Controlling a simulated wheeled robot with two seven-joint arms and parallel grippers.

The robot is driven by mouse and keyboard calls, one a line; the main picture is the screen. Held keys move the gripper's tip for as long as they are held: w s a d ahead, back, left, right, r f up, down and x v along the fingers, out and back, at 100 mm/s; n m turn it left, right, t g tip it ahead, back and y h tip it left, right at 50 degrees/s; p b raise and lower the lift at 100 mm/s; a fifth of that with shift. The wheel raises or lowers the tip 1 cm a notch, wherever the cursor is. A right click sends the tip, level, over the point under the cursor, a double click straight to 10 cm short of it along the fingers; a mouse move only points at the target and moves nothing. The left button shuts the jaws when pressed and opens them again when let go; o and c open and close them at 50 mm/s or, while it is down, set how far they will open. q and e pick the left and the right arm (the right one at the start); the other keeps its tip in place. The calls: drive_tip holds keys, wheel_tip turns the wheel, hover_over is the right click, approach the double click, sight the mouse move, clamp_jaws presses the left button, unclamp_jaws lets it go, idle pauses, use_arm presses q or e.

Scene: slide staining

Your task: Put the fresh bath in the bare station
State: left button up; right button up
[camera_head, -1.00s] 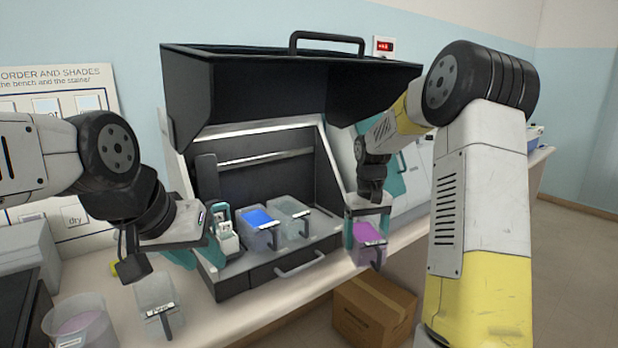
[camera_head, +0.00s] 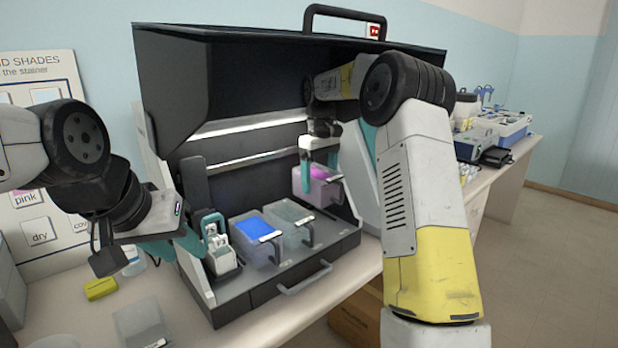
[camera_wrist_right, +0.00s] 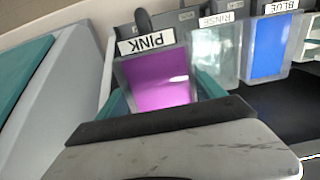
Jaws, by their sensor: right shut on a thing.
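The pink bath (camera_head: 318,188), a clear box of pink liquid, is in my right gripper (camera_head: 320,160) at the right end inside the stainer (camera_head: 262,278). The right wrist view shows its PINK label (camera_wrist_right: 147,41) and pink liquid (camera_wrist_right: 160,82) between the teal fingers. It is beside the RINSE bath (camera_head: 290,222), over the right-hand station; I cannot tell whether its base touches the deck. The blue bath (camera_head: 258,240) and a white slide rack with a teal handle (camera_head: 222,252) stand further left. My left gripper (camera_head: 188,243) is beside the rack, its fingers partly hidden.
The raised black hood (camera_head: 250,90) hangs over the stations. A clear bath (camera_head: 140,322) and a yellow item (camera_head: 101,289) are on the bench at front left. A cardboard box (camera_head: 355,318) is on the floor below. Lab equipment (camera_head: 500,130) stands on the right bench.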

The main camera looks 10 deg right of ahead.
drive_tip(key=shift+f, duration=2.9)
drive_tip(key=shift+f, duration=1.35)
drive_tip(key=o, duration=2.1)
drive_tip(key=shift+s, duration=0.1)
drive_tip(key=shift+f, duration=0.1)
wheel_tip(320, 180, up, 8)
drive_tip(key=shift+d, duration=0.1)
